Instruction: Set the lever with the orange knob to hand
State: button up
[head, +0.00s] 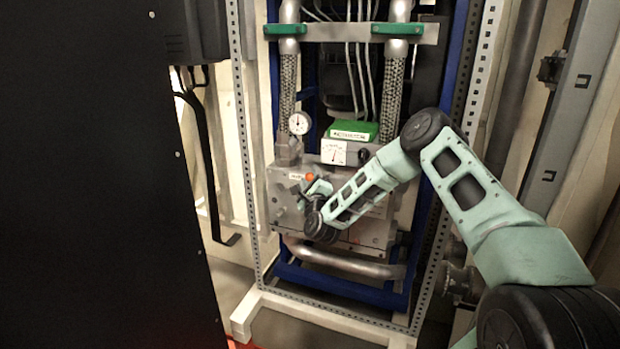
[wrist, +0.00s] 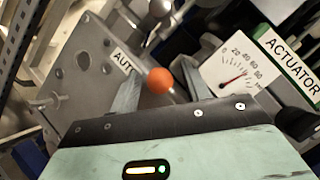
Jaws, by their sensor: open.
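The lever's orange knob (head: 309,177) shows at the front of a grey metal box (head: 284,190). In the wrist view the orange knob (wrist: 160,81) appears between the two fingers, nearer the left one. My gripper (head: 316,187) is open, close in front of the box. Its fingers also show in the wrist view (wrist: 162,84), apart from each other; I cannot tell whether either touches the knob.
A round gauge (head: 299,123) stands above the box. A perforated frame post (head: 243,130) is to the left, and a curved pipe (head: 345,262) runs below.

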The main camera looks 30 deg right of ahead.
jog(key=shift+w, duration=0.15)
jog(key=shift+c, duration=0.4)
jog(key=c, duration=0.8)
jog(key=shift+c, duration=0.2)
